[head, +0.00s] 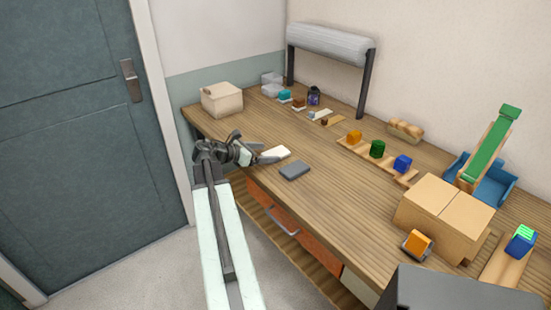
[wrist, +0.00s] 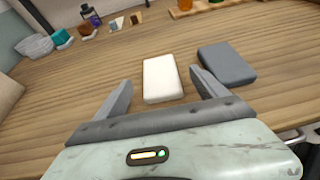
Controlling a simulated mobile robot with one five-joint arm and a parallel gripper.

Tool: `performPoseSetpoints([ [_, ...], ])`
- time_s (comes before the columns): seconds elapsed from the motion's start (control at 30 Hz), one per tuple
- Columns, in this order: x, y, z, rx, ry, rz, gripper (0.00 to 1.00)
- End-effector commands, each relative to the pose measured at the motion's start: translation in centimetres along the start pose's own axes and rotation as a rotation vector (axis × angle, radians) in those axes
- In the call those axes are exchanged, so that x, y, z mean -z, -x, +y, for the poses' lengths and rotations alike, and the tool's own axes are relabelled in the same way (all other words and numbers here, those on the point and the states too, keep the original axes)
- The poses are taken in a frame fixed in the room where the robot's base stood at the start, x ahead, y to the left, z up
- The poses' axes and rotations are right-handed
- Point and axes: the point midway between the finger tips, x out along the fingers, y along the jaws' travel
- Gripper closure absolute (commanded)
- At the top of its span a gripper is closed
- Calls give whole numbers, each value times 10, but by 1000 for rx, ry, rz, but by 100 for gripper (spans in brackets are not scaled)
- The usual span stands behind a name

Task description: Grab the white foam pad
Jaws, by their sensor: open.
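The white foam pad (wrist: 163,79) lies flat on the wooden table in the wrist view. It is a small pale block with rounded edges. In the head view the pad (head: 277,152) shows just beyond my fingertips, partly hidden by my gripper. My gripper (head: 268,158) is open and empty. In the wrist view my gripper (wrist: 163,87) has one finger to the left of the pad and one to the right, with a gap on each side. I cannot tell whether the fingers touch the table.
A dark grey pad (wrist: 227,63) lies just right of the white pad, close to my right finger; it also shows in the head view (head: 294,170). A cardboard box (head: 222,99) stands at the far left. Small blocks and bottles sit at the back. The table's front edge is near.

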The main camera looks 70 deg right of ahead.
Motion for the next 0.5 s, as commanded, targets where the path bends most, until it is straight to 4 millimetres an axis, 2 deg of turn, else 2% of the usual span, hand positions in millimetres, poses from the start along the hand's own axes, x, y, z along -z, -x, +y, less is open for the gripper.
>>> performPoseSetpoints([
  [0.1,6,-25,3,2,-1,0,18],
  [0.2,4,-38,2,1,-1,1,18],
  [0.4,2,-39,2,0,0,1,18],
  [0.43,2,-39,2,0,0,1,24],
  [0.5,2,-39,2,0,-1,1,43],
])
